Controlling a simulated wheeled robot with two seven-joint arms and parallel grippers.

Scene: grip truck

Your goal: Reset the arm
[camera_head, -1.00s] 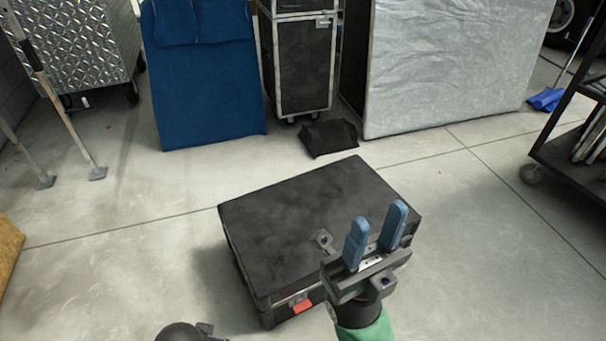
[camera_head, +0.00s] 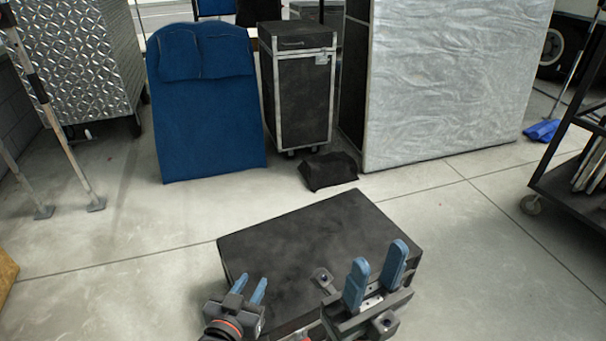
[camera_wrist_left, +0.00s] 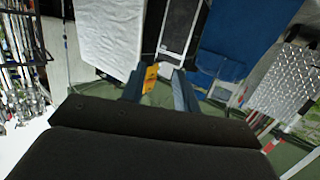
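My left gripper (camera_head: 250,286) is in the head view at the bottom, over the near left side of a black case. Its two blue fingers are apart with nothing between them. They also show in the left wrist view (camera_wrist_left: 158,88), spread and empty. My right gripper (camera_head: 376,268) is over the right part of the case, its blue fingers upright, apart and empty. The black case (camera_head: 310,235) lies closed on the floor; its near side is partly hidden by my grippers.
Behind the case are a small black bag (camera_head: 329,171), a blue padded board (camera_head: 207,115), a black trunk with metal edges (camera_head: 302,95) and a silver-wrapped panel (camera_head: 450,85). A dark cart (camera_head: 570,185) stands at right. Floor on both sides of the case is clear.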

